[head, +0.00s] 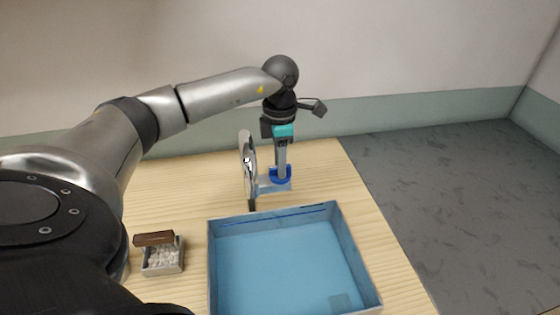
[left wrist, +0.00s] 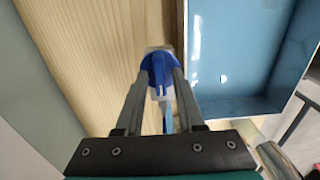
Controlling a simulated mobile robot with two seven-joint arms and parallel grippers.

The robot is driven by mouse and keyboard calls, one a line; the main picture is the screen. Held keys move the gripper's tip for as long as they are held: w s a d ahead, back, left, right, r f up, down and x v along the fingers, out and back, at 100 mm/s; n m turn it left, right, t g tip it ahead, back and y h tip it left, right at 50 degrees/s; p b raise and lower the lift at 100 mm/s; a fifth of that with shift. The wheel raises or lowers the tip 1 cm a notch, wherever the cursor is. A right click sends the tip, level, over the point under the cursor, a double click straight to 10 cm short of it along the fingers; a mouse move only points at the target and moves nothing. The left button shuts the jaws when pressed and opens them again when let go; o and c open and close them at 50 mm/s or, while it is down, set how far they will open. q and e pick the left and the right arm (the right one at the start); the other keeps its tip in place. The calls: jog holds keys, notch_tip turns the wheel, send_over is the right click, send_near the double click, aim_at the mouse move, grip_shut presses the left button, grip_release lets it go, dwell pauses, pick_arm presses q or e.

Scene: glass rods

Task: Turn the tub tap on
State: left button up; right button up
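The tub tap has a blue handle (head: 281,178) on a pale base (head: 272,187) just behind the tub. In the left wrist view the blue handle (left wrist: 158,68) is rounded with a thin raised fin. My left gripper (head: 281,172) points straight down over the handle. In the left wrist view its two fingers (left wrist: 160,80) stand apart, one on each side of the handle, with gaps beside the fin. I cannot tell whether the fingertips touch the rounded part. My right gripper is in neither view.
The blue tub (head: 285,260) stands in front of the tap and looks empty of objects. A tall thin silver piece (head: 246,165) stands close left of my gripper. A small tray (head: 164,268) with white pieces and a brown block (head: 154,238) sits left of the tub.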

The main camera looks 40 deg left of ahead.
pick_arm(q)
grip_shut()
jog(key=shift+n, duration=0.4)
jog(key=n+p, duration=0.1)
jog(key=n, duration=0.2)
jog(key=shift+r+n, duration=0.1)
jog(key=shift+n, duration=0.2)
jog(key=n+p, duration=0.1)
jog(key=n, duration=0.3)
jog(key=shift+n+p, duration=0.3)
jog(key=shift+p, duration=0.05)
jog(key=n+p, duration=0.1)
jog(key=n, duration=0.3)
jog(key=shift+w+n+p, duration=0.1)
jog(key=shift+n+p, duration=0.95)
jog(key=shift+n, duration=1.45)
